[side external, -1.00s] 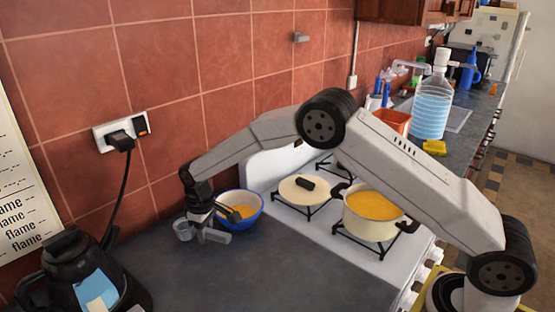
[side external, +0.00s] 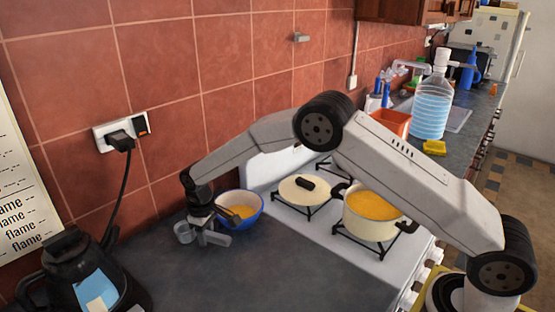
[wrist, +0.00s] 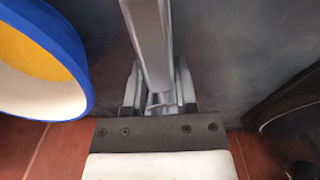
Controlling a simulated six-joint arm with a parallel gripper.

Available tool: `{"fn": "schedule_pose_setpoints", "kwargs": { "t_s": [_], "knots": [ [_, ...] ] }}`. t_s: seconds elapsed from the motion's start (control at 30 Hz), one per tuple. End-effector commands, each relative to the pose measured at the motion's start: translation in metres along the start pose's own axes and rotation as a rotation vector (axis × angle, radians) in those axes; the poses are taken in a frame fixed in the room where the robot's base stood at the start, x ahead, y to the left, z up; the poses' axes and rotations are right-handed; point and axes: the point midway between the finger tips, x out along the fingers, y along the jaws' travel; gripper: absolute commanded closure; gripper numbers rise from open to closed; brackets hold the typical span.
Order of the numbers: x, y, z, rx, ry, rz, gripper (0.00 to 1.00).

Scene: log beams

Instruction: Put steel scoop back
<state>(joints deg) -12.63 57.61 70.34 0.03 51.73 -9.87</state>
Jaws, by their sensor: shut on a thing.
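The steel scoop shows in the wrist view as a shiny metal bar (wrist: 148,40), gripped between the two fingers of my gripper (wrist: 158,92). The bar runs away from the jaws and out of the picture's top edge. In the side external view my gripper (side external: 206,228) is low at the counter, beside the blue bowl. A small grey cup-like metal piece (side external: 183,232) shows just left of the gripper. I cannot tell from this view whether it joins the bar. The scoop's far end is outside the wrist view.
The blue bowl (side external: 256,210) with yellow contents stands close right of my gripper. The stove (side external: 318,228) bears a lidded pan (side external: 300,190) and a pot (side external: 372,225). A black kettle (side external: 75,262) stands front left. The front counter (side external: 240,280) is clear.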

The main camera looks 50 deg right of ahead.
Motion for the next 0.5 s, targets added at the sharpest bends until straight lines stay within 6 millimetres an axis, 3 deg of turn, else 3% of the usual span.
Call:
{"fn": "schedule_pose_setpoints", "kwargs": {
  "t_s": [0.23, 0.27, 0.3, 0.4, 0.5],
  "knots": [
    [0.0033, 0.0, -0.0002, 0.0, 0.001, 0.0, 1.0],
    [0.0034, 0.0, -0.0002, 0.0, 0.001, 0.0, 0.61],
    [0.0032, 0.0, -0.0002, 0.0, 0.001, 0.0, 0.48],
    [0.0032, 0.0, -0.0002, 0.0, 0.001, 0.0, 0.23],
    [0.0032, 0.0, -0.0002, 0.0, 0.001, 0.0, 0.23]
  ]
}}
